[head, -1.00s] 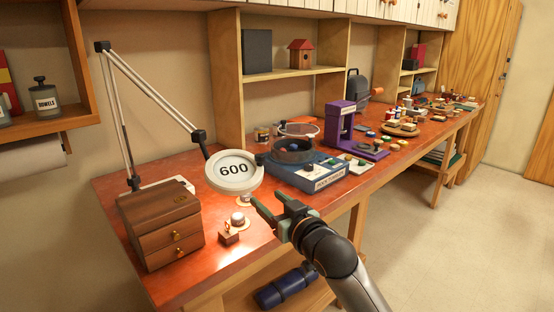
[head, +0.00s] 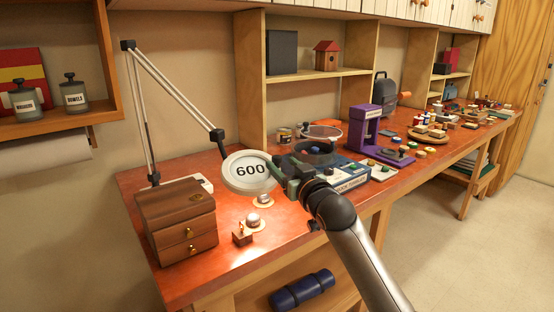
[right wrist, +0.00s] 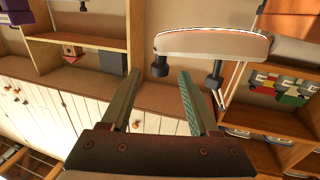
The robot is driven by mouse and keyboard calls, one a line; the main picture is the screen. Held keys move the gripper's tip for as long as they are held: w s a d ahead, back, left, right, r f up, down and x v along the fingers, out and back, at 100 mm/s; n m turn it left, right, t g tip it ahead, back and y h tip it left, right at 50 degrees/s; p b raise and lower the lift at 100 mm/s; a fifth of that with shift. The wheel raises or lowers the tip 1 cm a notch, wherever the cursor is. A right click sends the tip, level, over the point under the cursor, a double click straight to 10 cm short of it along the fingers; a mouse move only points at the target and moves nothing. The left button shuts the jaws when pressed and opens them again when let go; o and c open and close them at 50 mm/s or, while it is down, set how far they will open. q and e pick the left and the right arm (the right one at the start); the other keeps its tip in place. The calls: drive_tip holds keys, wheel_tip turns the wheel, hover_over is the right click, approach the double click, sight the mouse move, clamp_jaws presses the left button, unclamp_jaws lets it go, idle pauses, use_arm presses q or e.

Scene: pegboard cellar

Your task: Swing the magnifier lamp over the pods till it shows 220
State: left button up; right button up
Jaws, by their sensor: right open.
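The magnifier lamp's round head (head: 249,171) shows 600 and hangs over the bench on a jointed arm (head: 173,88). In the right wrist view the lamp head (right wrist: 213,44) has a dark knob (right wrist: 160,64) on its rim. My right gripper (head: 280,173) is open at the right rim of the lamp head. In the right wrist view the knob is in line with the gap between the fingertips (right wrist: 158,80); contact cannot be told. Small domed pieces (head: 253,220) on round tan bases stand below the lamp; I cannot tell whether these are the pods. My left gripper is out of view.
A wooden drawer box (head: 176,222) stands at the bench's left end. A small wooden block (head: 242,236) sits at the front. Bare red bench top lies around the domed pieces.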

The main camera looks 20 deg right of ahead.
sight(279, 161)
drive_tip(key=shift+w+a, duration=0.15)
drive_tip(key=shift+w, duration=0.95)
drive_tip(key=shift+w+a, duration=0.15)
drive_tip(key=shift+w, duration=0.95)
clamp_jaws()
